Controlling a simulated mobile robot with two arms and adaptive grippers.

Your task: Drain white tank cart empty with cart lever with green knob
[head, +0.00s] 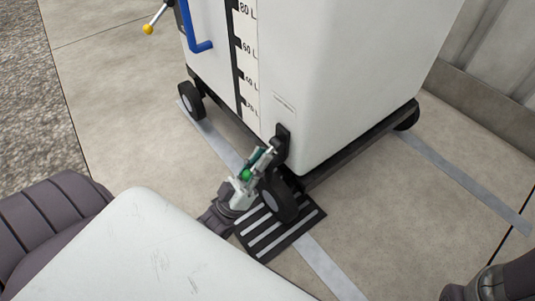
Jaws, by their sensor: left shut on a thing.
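The white tank cart (345,65) stands on wheels on the concrete floor, with a litre scale on its left face. The cart lever with its green knob (246,175) is at the cart's near lower corner. My left gripper (249,178) is at the lever and shut on it around the green knob, which shows between the fingers. The fingers hide part of the lever. No liquid level can be made out on the scale. My right gripper is not in view; only a bit of my right arm shows at the lower right.
A black grate with light bars (267,232) lies on the floor below the near wheel (279,198). Grey floor strips run beside the cart. A wall is at the right; gravel is at the left.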

